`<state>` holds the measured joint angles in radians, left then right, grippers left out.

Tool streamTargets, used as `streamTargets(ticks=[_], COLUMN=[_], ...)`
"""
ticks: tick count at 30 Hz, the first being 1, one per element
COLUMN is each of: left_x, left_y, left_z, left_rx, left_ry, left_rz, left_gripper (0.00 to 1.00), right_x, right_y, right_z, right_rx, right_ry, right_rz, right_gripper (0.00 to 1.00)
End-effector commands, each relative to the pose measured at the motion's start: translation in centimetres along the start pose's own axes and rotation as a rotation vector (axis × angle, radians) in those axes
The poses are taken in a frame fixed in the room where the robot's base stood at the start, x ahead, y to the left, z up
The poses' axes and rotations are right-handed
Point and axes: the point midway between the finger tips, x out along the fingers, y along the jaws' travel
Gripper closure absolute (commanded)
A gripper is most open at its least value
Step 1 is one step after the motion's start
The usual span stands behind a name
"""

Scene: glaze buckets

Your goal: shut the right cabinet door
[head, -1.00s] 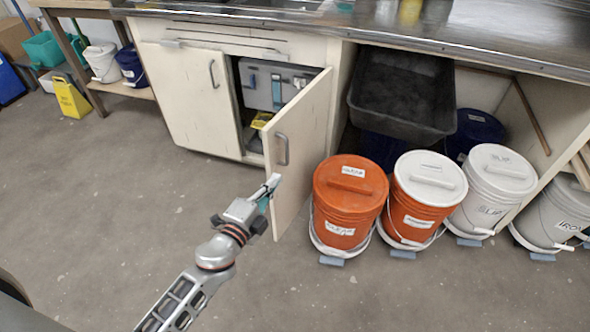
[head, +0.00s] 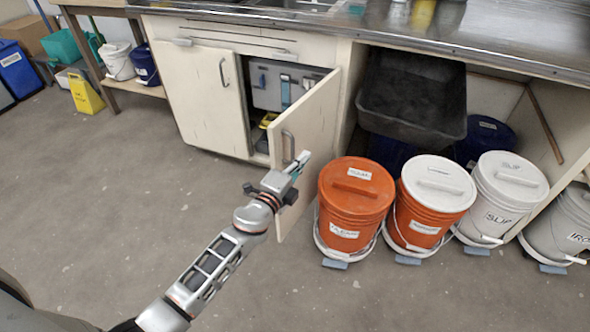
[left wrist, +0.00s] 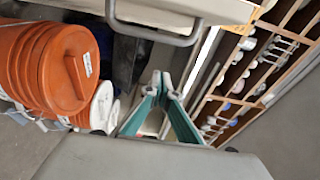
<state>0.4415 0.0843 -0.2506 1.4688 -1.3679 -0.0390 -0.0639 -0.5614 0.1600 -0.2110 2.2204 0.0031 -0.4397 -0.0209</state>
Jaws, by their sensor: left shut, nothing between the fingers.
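The right cabinet door (head: 318,118) stands ajar, swung out from the cabinet, with its metal handle (head: 288,147) on its outer face. The handle also shows large at the top of the left wrist view (left wrist: 155,32). My left gripper (head: 301,160) is shut and empty, its tips in front of the door's outer face, just below and right of the handle in the head view. In the left wrist view the closed fingers (left wrist: 160,78) show below the handle. I cannot tell if they touch the door. My right gripper is not in view.
An orange bucket (head: 355,205) stands close to the right of the door, beside a white-lidded orange bucket (head: 425,215). Grey bins (head: 270,85) fill the cabinet opening. The left door (head: 200,100) is shut. Open floor (head: 150,210) lies to the left.

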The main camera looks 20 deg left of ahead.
Motion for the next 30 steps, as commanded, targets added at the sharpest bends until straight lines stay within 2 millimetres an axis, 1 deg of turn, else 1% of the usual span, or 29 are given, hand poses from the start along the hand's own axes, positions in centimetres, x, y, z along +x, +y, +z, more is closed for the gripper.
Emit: streamTargets(ticks=[1, 3, 6, 9, 21, 26, 30], left_x=[0.0, 0.2, 0.5, 0.6, 0.7, 0.6, 0.5], left_y=[0.3, 0.2, 0.3, 0.1, 0.0, 0.1, 0.4], left_z=[1.2, 2.1, 3.1, 3.6, 3.9, 4.2, 4.8], left_rx=[0.005, 0.004, 0.002, 0.002, 0.001, 0.003, 0.006], left_ry=[-0.003, -0.001, -0.001, -0.002, -0.001, 0.004, 0.018], left_rz=[0.003, 0.003, 0.003, 0.002, 0.001, 0.002, 0.004], left_gripper=[1.0, 1.0, 1.0, 1.0, 1.0, 1.0, 1.0], right_x=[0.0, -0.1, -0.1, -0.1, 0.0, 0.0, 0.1], right_y=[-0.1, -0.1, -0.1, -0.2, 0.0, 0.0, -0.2], right_z=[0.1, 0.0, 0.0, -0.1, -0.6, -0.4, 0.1], right_rx=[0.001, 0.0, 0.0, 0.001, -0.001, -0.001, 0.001], right_ry=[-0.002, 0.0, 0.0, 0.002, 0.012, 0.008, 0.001], right_rz=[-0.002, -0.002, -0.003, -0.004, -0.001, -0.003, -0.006], right_gripper=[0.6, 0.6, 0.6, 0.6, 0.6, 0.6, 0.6])
